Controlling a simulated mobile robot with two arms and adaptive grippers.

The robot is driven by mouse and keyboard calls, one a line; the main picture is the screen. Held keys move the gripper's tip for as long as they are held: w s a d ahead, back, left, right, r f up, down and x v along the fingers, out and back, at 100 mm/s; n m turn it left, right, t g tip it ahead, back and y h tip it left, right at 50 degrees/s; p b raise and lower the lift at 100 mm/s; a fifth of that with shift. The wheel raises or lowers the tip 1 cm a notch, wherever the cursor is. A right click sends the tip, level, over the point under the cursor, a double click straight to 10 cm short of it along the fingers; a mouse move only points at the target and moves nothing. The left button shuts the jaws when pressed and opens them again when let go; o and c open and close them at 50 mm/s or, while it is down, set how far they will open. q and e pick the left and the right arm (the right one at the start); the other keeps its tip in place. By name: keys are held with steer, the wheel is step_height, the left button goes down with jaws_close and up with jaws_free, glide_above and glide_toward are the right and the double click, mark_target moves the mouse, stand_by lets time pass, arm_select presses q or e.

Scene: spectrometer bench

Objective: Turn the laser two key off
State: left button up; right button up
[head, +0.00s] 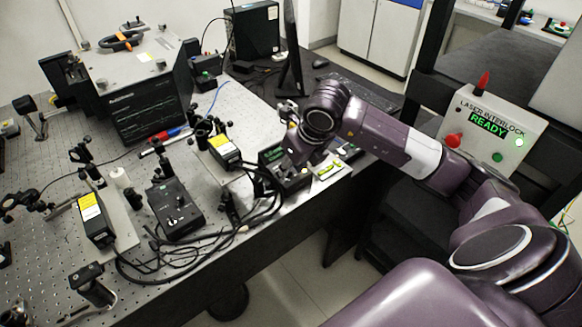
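A black laser controller box (292,181) stands near the bench's front edge, partly hidden by my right arm. A second black controller box (174,210), with a key or knob on its top, stands further left on the bench. I cannot read which one is laser two. My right gripper (292,155) points down at the right-hand box, at or just above its top. Its fingers are small and dark, and I cannot tell whether they are open, shut or touching the key. The key's position there is hidden. My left gripper is not in view.
Laser heads with yellow labels (95,220) (224,151), optic posts and loose black cables crowd the perforated bench (50,165). A spectrometer box (145,95) stands behind. A small card with yellow-green marking (328,170) lies beside the controller. The laser interlock panel (490,130) at right reads READY.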

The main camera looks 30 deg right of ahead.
jaws_close()
stand_by(0.3)
steer(key=shift+f, duration=0.1)
